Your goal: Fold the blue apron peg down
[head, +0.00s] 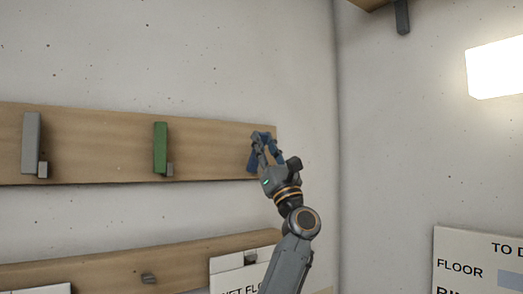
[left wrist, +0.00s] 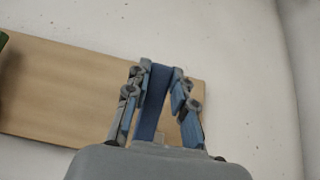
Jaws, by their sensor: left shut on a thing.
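The blue apron peg (head: 252,162) is at the right end of the upper wooden rail, mostly hidden behind my left gripper (head: 262,143) in the head view. In the left wrist view the blue peg (left wrist: 153,95) stands upright between the two fingers of my left gripper (left wrist: 162,80). The gripper is shut on it, though a gap shows on the right side of the peg in that view. My right gripper is in neither view.
The upper wooden rail (head: 95,150) also bears a green peg (head: 160,147) and a grey peg (head: 30,143). A corner wall and a notice board (head: 480,262) are at the right.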

